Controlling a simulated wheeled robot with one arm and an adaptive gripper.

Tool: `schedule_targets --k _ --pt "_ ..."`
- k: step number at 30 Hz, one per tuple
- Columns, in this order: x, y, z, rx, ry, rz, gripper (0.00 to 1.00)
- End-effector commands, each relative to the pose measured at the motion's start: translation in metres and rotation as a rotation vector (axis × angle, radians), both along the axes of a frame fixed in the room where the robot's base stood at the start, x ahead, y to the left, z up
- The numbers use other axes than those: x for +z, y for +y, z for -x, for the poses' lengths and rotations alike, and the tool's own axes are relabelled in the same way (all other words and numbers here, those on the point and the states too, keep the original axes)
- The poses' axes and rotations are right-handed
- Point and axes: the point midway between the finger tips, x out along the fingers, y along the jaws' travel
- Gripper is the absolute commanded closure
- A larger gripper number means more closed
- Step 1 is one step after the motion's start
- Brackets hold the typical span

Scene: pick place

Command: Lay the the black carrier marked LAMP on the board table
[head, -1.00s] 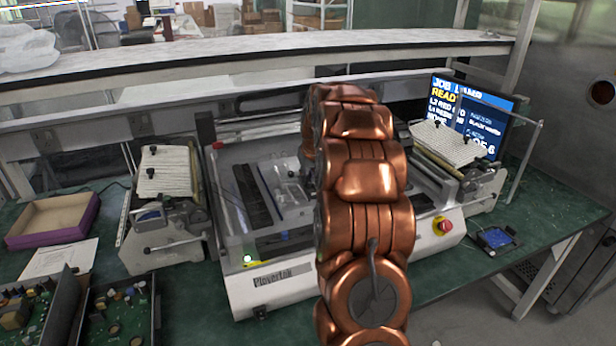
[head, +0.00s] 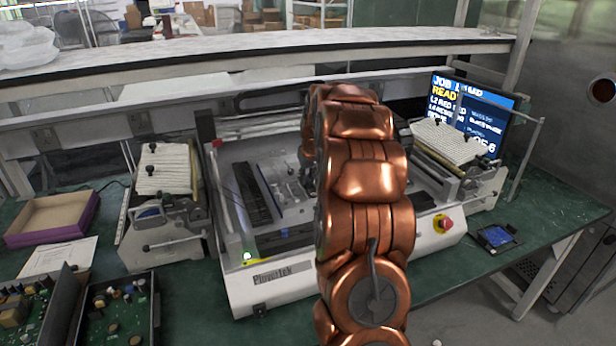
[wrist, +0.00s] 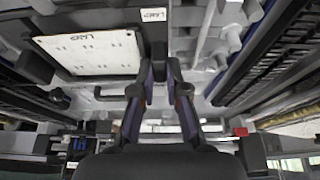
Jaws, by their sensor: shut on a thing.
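The black carrier (wrist: 42,22) shows at the upper left of the wrist view, with a white board in it marked LAMP and a small LAMP label on its rim. My gripper (wrist: 162,62) is shut on the carrier's edge, with its two fingers converging beside the label. In the head view my copper arm hides the gripper and most or all of the carrier. The white machine (head: 290,287) stands on the bench with its inside partly visible left of my arm. I cannot make out the board table clearly, nor whether the carrier touches it.
Slanted feeders stand left (head: 165,170) and right (head: 447,143) of the machine. A red stop button (head: 445,225) is at its front right corner. A monitor (head: 480,115) stands behind. A purple-edged box (head: 55,220) and open electronics (head: 118,312) lie at the left.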

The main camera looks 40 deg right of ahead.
Motion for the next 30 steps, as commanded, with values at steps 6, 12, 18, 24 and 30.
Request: schedule_targets --k 6,12,18,24,30 --pt "0.0005 -0.0001 -0.0001 0.000 -0.001 0.000 1.00" --pt "0.0004 -0.0002 0.0000 0.000 0.000 0.000 0.73" --pt "0.0004 -0.0002 0.0001 0.000 0.000 0.000 0.57" --pt "0.0002 -0.0002 0.0001 0.000 0.000 0.000 0.61" --pt "0.0003 -0.0002 0.0001 0.000 0.000 0.000 0.76"
